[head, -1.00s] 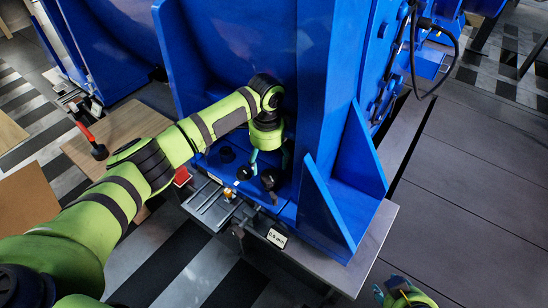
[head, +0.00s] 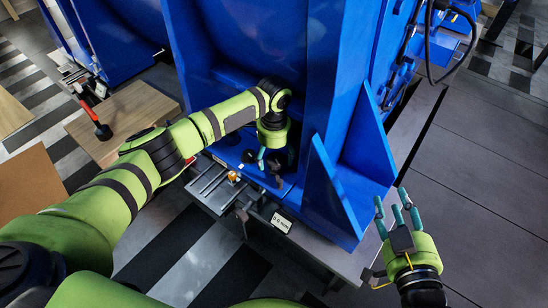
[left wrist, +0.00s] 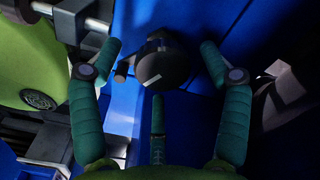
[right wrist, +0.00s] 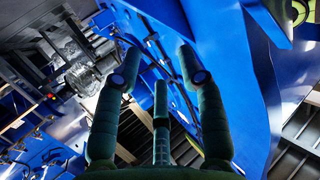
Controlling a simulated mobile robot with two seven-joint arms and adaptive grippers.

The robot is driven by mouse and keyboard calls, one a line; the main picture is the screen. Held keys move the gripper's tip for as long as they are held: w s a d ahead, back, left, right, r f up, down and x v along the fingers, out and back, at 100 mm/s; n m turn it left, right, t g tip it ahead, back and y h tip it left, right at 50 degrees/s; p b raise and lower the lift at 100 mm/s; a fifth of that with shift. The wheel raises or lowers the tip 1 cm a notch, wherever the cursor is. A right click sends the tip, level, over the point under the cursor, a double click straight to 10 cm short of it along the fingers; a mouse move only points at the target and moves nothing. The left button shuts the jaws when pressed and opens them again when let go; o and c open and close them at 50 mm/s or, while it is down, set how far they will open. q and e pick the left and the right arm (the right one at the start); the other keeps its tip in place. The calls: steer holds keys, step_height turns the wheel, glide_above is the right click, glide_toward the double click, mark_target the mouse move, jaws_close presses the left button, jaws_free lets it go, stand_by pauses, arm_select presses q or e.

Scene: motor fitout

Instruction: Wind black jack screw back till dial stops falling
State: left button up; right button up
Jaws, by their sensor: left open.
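The black jack screw (left wrist: 162,68) has a round dark head with a small side peg and stands against the blue motor foot. In the left wrist view it lies between the spread fingers of my left gripper (left wrist: 160,72), which is open with a gap showing on each side. In the head view my left gripper (head: 275,160) points down at the screw, largely hiding it. A small white readout (head: 281,222) marked in mm sits on the front edge below; its digits are too small to read surely. My right gripper (head: 393,212) is open and empty, off to the right.
The blue motor housing (head: 240,50) and its slanted rib (head: 330,190) rise close around my left gripper. A metal slide with a brass-coloured piece (head: 233,176) is in front. A red-handled tool (head: 100,130) is at left. Grey floor at right is clear.

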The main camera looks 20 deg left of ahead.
arm_select(q)
steer(key=shift+f, duration=0.25)
arm_select(e)
steer(key=shift+w+a+r+t, duration=0.2)
steer(key=shift+r+t, duration=0.1)
steer(key=shift+r, duration=0.35)
arm_select(q)
steer(key=c, duration=1.1)
steer(key=shift+c, duration=0.3)
steer(key=shift+a, duration=0.1)
arm_select(e)
steer(key=shift+f, duration=0.1)
